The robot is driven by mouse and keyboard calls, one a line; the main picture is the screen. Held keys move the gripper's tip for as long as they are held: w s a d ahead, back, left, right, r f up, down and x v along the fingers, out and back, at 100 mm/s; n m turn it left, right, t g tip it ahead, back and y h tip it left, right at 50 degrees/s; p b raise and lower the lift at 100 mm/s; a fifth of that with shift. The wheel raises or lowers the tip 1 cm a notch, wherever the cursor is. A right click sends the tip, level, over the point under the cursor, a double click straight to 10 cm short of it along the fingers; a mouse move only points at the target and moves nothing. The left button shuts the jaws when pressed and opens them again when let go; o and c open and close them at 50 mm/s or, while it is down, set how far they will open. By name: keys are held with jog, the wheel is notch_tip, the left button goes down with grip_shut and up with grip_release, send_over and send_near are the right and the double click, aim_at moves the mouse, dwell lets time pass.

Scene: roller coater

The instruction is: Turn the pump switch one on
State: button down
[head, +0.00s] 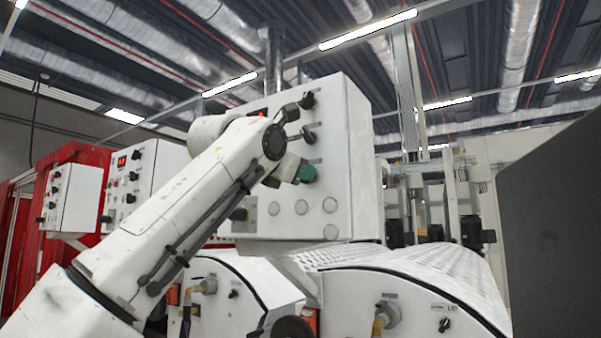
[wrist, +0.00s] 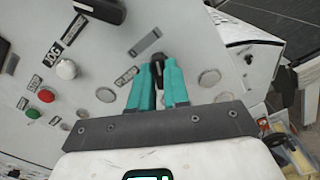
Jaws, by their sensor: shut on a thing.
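My gripper (wrist: 158,74) has teal fingers and is shut on a small black switch knob (wrist: 157,62) on the white control panel (wrist: 188,30). The fingers hide most of the knob, so its exact turn cannot be told. A small label (wrist: 125,76) that seems to read PUMP lies left of the fingers. In the head view, the teal gripper end (head: 306,173) is at the face of the white panel box (head: 345,150), below two black knobs, the lower one here (head: 308,135). My arm hides part of the panel.
Round grey caps (head: 301,207) sit low on the panel. The wrist view shows a red button (wrist: 46,95), a green button (wrist: 33,113) and a white knob (wrist: 67,69) to the left. White roller covers (head: 400,290) stand below; a dark block (head: 550,220) stands at right.

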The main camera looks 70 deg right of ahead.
dwell(0.5)
jog(key=c, duration=1.1)
grip_release()
jog(key=shift+a, duration=0.1)
jog(key=b+v, duration=0.2)
jog(key=v, duration=0.8)
jog(key=shift+w+a, duration=0.2)
jog(key=shift+a, duration=0.1)
